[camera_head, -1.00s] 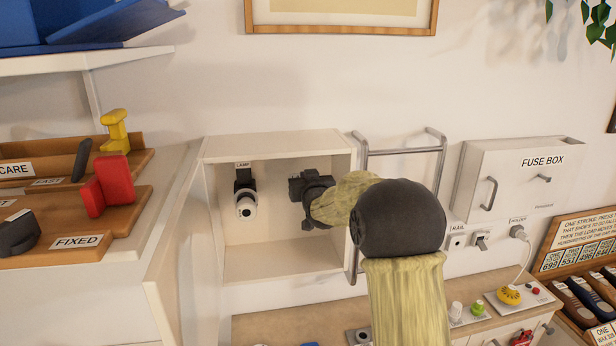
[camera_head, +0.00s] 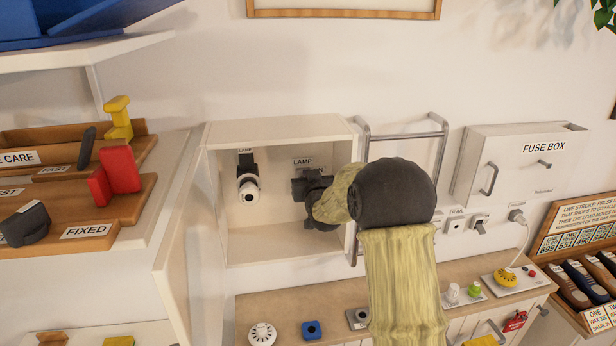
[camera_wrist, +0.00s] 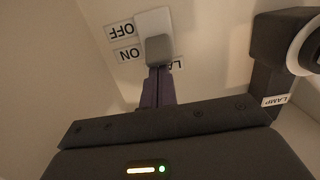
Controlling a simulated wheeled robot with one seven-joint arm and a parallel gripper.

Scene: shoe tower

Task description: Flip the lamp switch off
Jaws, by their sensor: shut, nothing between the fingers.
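The lamp switch (camera_wrist: 159,49) shows in the wrist view as a grey block on a pale plate on the back wall of an open white box (camera_head: 277,133). An OFF label (camera_wrist: 121,32) and an ON label (camera_wrist: 128,55) sit beside it, upside down in this view. My gripper (camera_wrist: 158,72) is shut and empty, its purple fingertips right at the switch's near edge; I cannot tell whether they touch. In the head view my gripper and wrist hide the switch. The switch's position is unclear. The lamp (camera_head: 248,188), black with a white end, hangs left of my gripper.
The box's side walls flank my gripper. A metal rail (camera_head: 402,134) and a white fuse box (camera_head: 520,165) are to the right. Below is a counter (camera_head: 290,300) with several knobs and buttons. A shelf with red and yellow handles (camera_head: 118,172) stands left.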

